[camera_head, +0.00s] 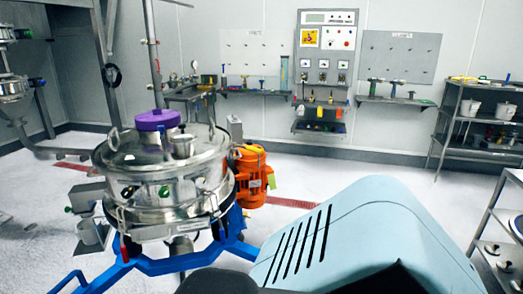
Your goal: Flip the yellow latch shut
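The powder sifter (160,183) is a round steel drum with a clear or shiny lid, standing on a blue frame (165,265) at the left centre. A purple cap (157,120) sits on its lid. An orange motor (250,178) is fixed at its right side, with a yellow strip (250,148) on top and a yellow tag (272,182) hanging at its right. I cannot tell which yellow part is the latch, or whether it is open or shut. Neither gripper is in view. A large pale blue slotted casing, which appears to be mine, covers the lower right.
A control panel (325,60) and tool shelves (395,101) line the back wall. A metal rack (465,125) with white pots stands at the right. A steel shelf (500,235) is at the lower right edge. The pale floor between is mostly clear.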

